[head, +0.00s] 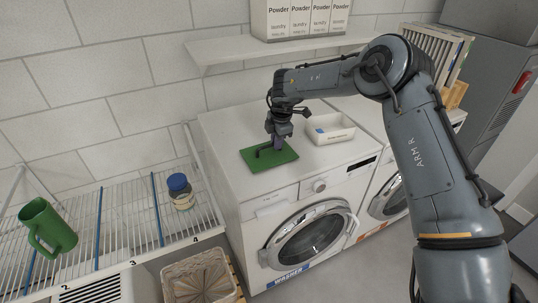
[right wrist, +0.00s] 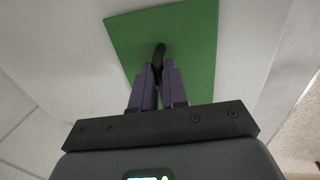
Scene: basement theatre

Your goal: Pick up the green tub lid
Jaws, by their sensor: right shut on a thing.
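The green tub lid (head: 257,160) is a flat green rectangle with a dark handle, on top of the white washer near its front left. My right gripper (head: 275,148) comes down onto it from above. In the right wrist view the green lid (right wrist: 190,40) spreads out beyond the fingers, and its black handle (right wrist: 159,52) stands up between the fingertips. The two purple fingers of the right gripper (right wrist: 160,72) are shut on this handle. The lid looks flat on the washer top; I cannot tell any gap beneath it. My left gripper is not in view.
A white tray (head: 318,137) stands right of the lid on the washer (head: 225,125). A shelf with powder boxes (head: 300,18) hangs above. At left, a wire rack holds a green jug (head: 52,228) and a blue-capped jar (head: 180,197). A basket (head: 200,283) sits below.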

